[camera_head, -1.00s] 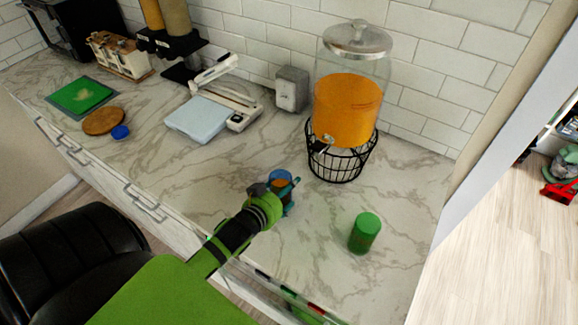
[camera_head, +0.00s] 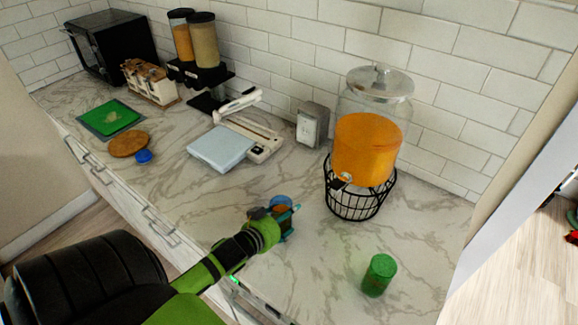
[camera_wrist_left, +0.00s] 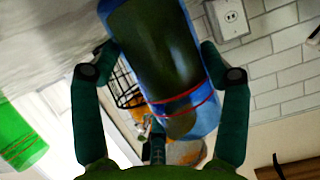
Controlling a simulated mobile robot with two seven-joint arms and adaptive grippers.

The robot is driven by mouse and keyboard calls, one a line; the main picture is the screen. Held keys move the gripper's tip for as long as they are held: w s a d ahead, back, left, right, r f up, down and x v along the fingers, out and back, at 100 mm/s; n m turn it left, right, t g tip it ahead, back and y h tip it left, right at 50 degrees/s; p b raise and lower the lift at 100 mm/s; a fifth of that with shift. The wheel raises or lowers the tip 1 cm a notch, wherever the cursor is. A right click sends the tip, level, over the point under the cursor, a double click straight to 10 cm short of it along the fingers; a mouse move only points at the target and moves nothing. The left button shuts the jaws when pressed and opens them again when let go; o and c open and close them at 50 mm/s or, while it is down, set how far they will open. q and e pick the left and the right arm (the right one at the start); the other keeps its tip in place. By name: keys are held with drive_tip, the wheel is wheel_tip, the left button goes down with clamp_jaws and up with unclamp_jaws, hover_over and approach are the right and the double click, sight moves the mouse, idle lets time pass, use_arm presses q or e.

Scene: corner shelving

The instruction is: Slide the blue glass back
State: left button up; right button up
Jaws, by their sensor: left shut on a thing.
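The blue glass (camera_head: 281,203) stands on the marble counter, left of and in front of the drink dispenser. My left gripper (camera_head: 284,218) is shut on it; the arm reaches in from the lower left and hides part of the glass. In the left wrist view the blue glass (camera_wrist_left: 160,60), with red bands, sits between the two fingers (camera_wrist_left: 160,85). Whether its base touches the counter is hidden. My right gripper is not in view.
The drink dispenser (camera_head: 366,148) on its black wire stand (camera_head: 358,196) is close behind and right. A green cup (camera_head: 379,275) stands at the right front. The white scale-like device (camera_head: 222,148) and grey outlet box (camera_head: 312,125) are further back. Counter (camera_head: 225,190) left of the glass is clear.

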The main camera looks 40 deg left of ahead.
use_arm(q)
drive_tip(key=shift+s+a+f, duration=0.1)
drive_tip(key=shift+s+a, duration=0.05)
drive_tip(key=shift+a, duration=1.55)
drive_tip(key=shift+s+a, duration=0.1)
drive_tip(key=shift+a, duration=1.6)
drive_tip(key=shift+p, duration=0.4)
drive_tip(key=shift+p, duration=0.3)
drive_tip(key=o, duration=1.5)
drive_tip(key=shift+w, duration=0.1)
